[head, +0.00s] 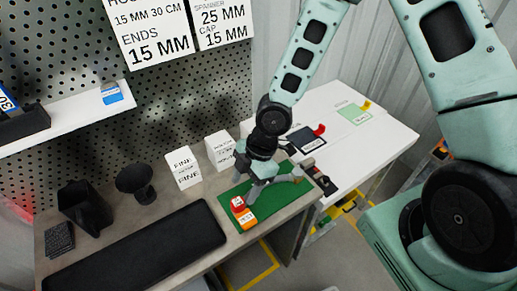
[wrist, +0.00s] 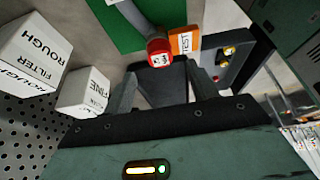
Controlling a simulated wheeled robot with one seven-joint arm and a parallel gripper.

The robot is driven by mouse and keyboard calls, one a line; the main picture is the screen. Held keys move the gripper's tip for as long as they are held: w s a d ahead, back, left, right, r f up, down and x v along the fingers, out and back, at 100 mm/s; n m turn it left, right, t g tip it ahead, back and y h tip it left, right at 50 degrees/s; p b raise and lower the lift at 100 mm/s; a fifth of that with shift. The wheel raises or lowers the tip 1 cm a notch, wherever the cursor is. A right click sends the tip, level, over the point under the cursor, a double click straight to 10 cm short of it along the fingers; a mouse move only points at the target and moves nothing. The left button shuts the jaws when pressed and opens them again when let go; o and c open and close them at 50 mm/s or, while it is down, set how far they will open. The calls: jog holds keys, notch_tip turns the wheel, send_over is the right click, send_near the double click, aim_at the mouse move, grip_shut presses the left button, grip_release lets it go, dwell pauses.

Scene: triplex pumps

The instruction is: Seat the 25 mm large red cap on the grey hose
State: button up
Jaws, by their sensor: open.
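The red cap (wrist: 159,52), with a small white label, is at the edge of the green mat in the wrist view. It also shows in the head view (head: 238,203). A grey hose (wrist: 135,15) runs to the cap's far side; I cannot tell whether the cap is seated on it. My gripper (wrist: 165,88) is open, with its two fingers apart and the cap just beyond the gap between them. In the head view my gripper (head: 257,188) is low over the mat, beside the cap. Nothing shows gripped.
An orange TEST block (wrist: 185,41) stands right beside the cap. A dark fixture with yellow parts (wrist: 225,57) is to its right. White boxes (head: 183,167) stand behind the green mat (head: 273,213). A long black tray (head: 140,252) lies to the left.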

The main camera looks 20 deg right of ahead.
jog(key=p+v, duration=0.2)
jog(key=v, duration=1)
jog(key=shift+r, duration=0.1)
jog(key=s+a+r+m+h+b, duration=0.1)
jog(key=s+r+m+h+b, duration=0.1)
jog(key=s+m, duration=0.4)
jog(key=s+a+r+m+h+b, duration=0.2)
jog(key=s+m+b, duration=0.3)
jog(key=s, duration=0.4)
jog(key=shift+s+r+m+t, duration=0.2)
jog(key=shift+r+m+t, duration=0.25)
jog(key=shift+m, duration=0.45)
